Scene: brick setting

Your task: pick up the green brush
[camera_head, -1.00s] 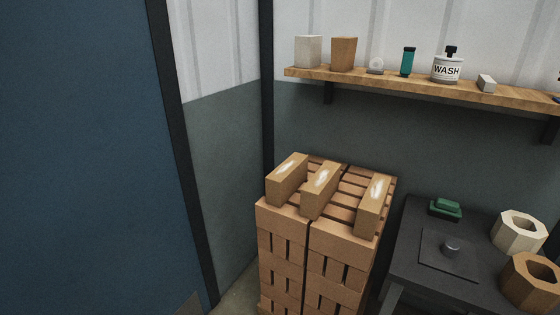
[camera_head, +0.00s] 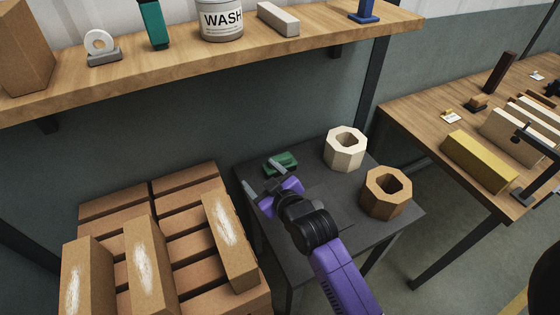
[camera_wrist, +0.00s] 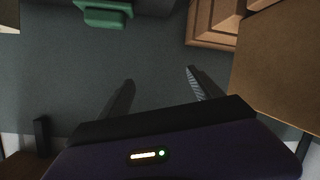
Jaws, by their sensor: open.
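The green brush (camera_head: 284,159) lies near the back left of the dark table, beside a stack of bricks. In the wrist view the green brush (camera_wrist: 104,14) shows at the top left edge, partly cut off. My gripper (camera_head: 264,180) is at the left part of the table, close to the brush, and one finger overlaps the brush in the head view. I cannot tell whether they touch there. In the wrist view my gripper (camera_wrist: 159,77) has its two fingers apart with nothing between them, and the brush is beyond the fingertips.
A cream hollow block (camera_head: 345,149) and a brown hollow block (camera_head: 386,192) stand on the dark table (camera_head: 318,222). The brick stack (camera_head: 192,216) rises close at the left. A wooden shelf (camera_head: 200,62) runs above. A wooden workbench (camera_head: 440,122) stands at the right.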

